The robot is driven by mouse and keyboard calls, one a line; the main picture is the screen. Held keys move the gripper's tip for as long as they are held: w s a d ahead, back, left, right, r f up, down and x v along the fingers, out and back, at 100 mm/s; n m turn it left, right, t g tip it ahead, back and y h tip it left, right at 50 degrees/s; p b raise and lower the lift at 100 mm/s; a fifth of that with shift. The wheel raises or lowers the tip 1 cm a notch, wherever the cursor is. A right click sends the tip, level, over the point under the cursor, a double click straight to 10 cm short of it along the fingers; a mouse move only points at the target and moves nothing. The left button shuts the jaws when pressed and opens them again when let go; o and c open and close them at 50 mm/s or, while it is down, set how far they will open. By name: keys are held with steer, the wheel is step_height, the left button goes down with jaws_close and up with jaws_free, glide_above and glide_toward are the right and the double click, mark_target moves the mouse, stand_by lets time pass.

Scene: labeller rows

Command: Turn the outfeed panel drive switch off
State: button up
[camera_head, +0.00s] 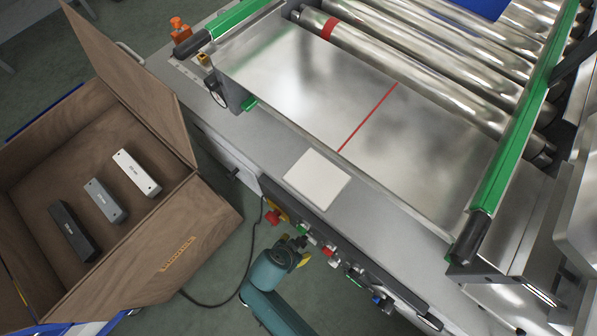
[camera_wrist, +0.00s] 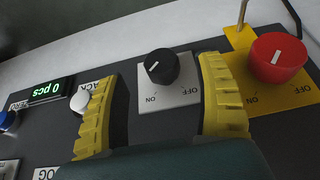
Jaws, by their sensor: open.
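A black rotary knob (camera_wrist: 161,66) with a white pointer line sits on a pale plate (camera_wrist: 170,97) marked ON and OFF. Its line slants toward the ON side. No name label for it is readable. My gripper (camera_wrist: 157,78) has its yellow fingers open on either side of this knob, with gaps showing on both sides. In the head view my gripper (camera_head: 303,251) is at the control panel (camera_head: 345,262) on the machine's front side, and it hides part of the panel.
A red knob (camera_wrist: 277,58) on a yellow plate is right of my right finger. A white button (camera_wrist: 80,101), a display (camera_wrist: 47,90) reading 0 pcs and a blue button (camera_wrist: 8,121) are left. A wooden box (camera_head: 211,222) holding three small blocks stands left of my arm.

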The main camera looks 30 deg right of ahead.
steer(key=b+x, duration=0.2)
steer(key=x, duration=0.2)
steer(key=shift+d+f, duration=0.15)
steer(key=shift+f, duration=0.1)
steer(key=shift+c, duration=0.2)
steer(key=c, duration=1.1)
